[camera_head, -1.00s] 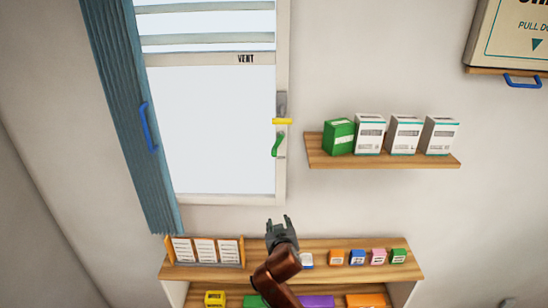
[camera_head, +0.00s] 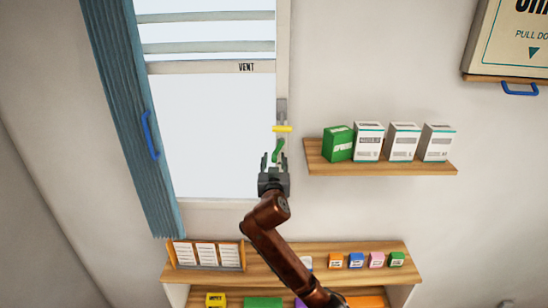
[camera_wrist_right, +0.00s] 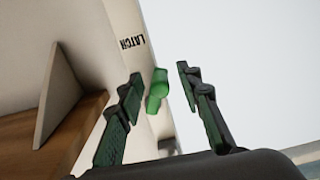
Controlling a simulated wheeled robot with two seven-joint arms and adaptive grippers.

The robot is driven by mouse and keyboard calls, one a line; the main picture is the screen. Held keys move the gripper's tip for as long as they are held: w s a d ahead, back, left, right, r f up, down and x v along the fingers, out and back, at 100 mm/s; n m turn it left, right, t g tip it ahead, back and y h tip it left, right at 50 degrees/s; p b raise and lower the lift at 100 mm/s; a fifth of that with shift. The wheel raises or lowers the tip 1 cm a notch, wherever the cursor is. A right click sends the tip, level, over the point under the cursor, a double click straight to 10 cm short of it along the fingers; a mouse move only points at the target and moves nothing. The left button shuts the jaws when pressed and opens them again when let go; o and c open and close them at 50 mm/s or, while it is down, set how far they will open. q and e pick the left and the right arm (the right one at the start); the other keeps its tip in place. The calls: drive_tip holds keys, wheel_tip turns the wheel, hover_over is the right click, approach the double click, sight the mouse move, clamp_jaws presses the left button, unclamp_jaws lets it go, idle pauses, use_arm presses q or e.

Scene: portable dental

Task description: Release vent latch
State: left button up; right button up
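The vent window (camera_head: 210,130) has a pale frame marked VENT, with horizontal slats above a large pane. A green latch handle (camera_head: 278,148) is on the right side of its frame, below a yellow bar (camera_head: 282,129). My right gripper (camera_head: 273,163) is open just below the green handle, fingers pointing up. In the right wrist view the green handle (camera_wrist_right: 158,85) shows between the two open fingers (camera_wrist_right: 160,95), beyond the palm, beside the word LATCH; I see no finger closed on it. The handle's lower end is partly hidden in the head view. My left gripper is not in view.
A wooden shelf (camera_head: 385,169) with a green box and white boxes juts out right of the latch. A blue curtain (camera_head: 125,115) with a blue handle hangs left. A lower shelf (camera_head: 300,268) holds cards and small coloured boxes.

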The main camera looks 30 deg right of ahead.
drive_tip(key=shift+w+d, duration=0.15)
drive_tip(key=shift+w, duration=0.1)
drive_tip(key=shift+c, duration=0.6)
